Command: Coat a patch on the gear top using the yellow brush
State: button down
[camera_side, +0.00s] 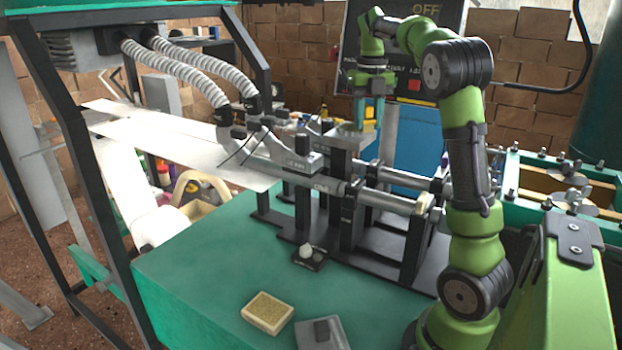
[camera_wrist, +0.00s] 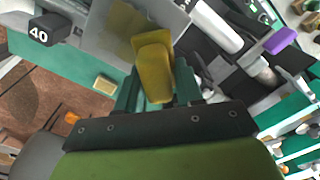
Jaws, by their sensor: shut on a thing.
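My gripper (camera_side: 368,108) is above the black fixture in the side view, with its teal fingers pointing down. In the wrist view my gripper (camera_wrist: 157,95) is shut on the yellow brush (camera_wrist: 155,72). The brush's broad end reaches over a flat grey plate (camera_wrist: 100,35). A dull yellowish patch (camera_wrist: 122,22) shows on this plate beside the brush; I cannot tell if it is a coating or a reflection. In the side view a grey top (camera_side: 346,139) lies just below the fingers. I cannot make out gear teeth, nor whether the brush touches the surface.
A black fixture with metal rods (camera_side: 370,200) stands on the green table (camera_side: 205,265). A yellow sponge-like block (camera_side: 267,312), a grey pad (camera_side: 322,334) and a white knob on a black base (camera_side: 307,252) lie in front. Ribbed hoses (camera_side: 185,65) hang at the left. The front-left table is clear.

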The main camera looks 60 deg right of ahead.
jog(key=shift+w, duration=3.45)
jog(key=shift+r, duration=0.1)
jog(key=shift+r, duration=2.95)
